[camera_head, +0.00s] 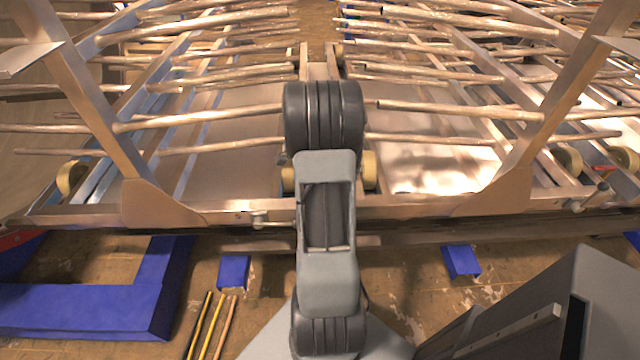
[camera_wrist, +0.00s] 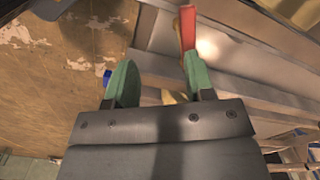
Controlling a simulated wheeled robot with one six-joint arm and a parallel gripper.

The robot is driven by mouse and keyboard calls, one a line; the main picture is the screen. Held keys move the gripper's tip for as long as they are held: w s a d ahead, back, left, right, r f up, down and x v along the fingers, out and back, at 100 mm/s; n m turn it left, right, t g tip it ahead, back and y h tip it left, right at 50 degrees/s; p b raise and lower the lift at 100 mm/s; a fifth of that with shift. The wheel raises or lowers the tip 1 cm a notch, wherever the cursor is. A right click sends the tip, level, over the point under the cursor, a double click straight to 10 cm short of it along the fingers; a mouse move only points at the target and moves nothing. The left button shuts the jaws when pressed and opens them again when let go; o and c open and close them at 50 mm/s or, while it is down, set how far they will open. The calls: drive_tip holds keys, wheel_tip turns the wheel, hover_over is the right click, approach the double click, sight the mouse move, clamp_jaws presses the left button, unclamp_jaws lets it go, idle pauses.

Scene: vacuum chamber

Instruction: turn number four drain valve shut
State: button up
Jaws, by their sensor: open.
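My gripper (camera_wrist: 160,78) shows in the wrist view with its two green fingertips spread apart and nothing between them. A red bar-shaped piece (camera_wrist: 187,27) stands just beyond the right fingertip, and it may be a valve handle. I cannot tell whether the fingertip touches it. In the head view small metal fittings sit on the front rail, one left of my arm (camera_head: 258,218) and one at the right (camera_head: 577,205). No number is readable, so I cannot tell which is drain valve four. My gripper is not visible in the head view.
A metal frame with rows of pipes (camera_head: 220,110) fills the back. Its front rail (camera_head: 400,208) runs across the picture. Blue blocks (camera_head: 80,308) lie on the worn brown floor (camera_head: 510,270). Thin yellow and dark strips (camera_head: 212,325) lie left of my arm's base.

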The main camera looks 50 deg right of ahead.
drive_tip(key=s+a+r, duration=0.5)
drive_tip(key=s+a, duration=0.1)
drive_tip(key=s, duration=0.1)
drive_tip(key=shift+s+a+r, duration=0.15)
drive_tip(key=shift+s+a, duration=0.1)
drive_tip(key=shift+a, duration=0.1)
